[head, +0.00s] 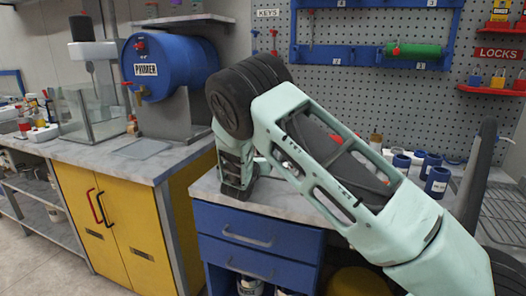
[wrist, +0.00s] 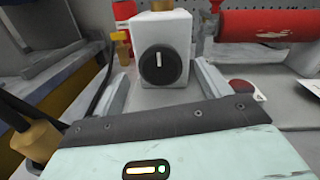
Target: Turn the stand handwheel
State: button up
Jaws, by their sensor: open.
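I cannot make out a clear handwheel in either view. In the wrist view, a white box (wrist: 176,27) stands straight ahead. A round black knob (wrist: 160,66) with a white upright mark is on its front face; I cannot tell if it belongs to the stand. My gripper (wrist: 163,80) is open, with grey fingers on either side of the knob and nothing seen between them. I cannot tell how far it is from the knob. In the head view my arm hides much of the right bench, and the fingers are not clear there.
A blue PRIMER drum (head: 165,66) rests on a grey stand (head: 170,113) on the left bench, beside a clear tank (head: 85,110). Blue cups (head: 437,182) stand behind my arm. In the wrist view a red cylinder (wrist: 265,25) is at the upper right.

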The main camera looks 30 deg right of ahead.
jog(key=shift+x, duration=1.6)
jog(key=c, duration=1)
jog(key=shift+f+m+b, duration=0.2)
jog(key=shift+m+b, duration=0.1)
jog(key=shift+b, duration=0.2)
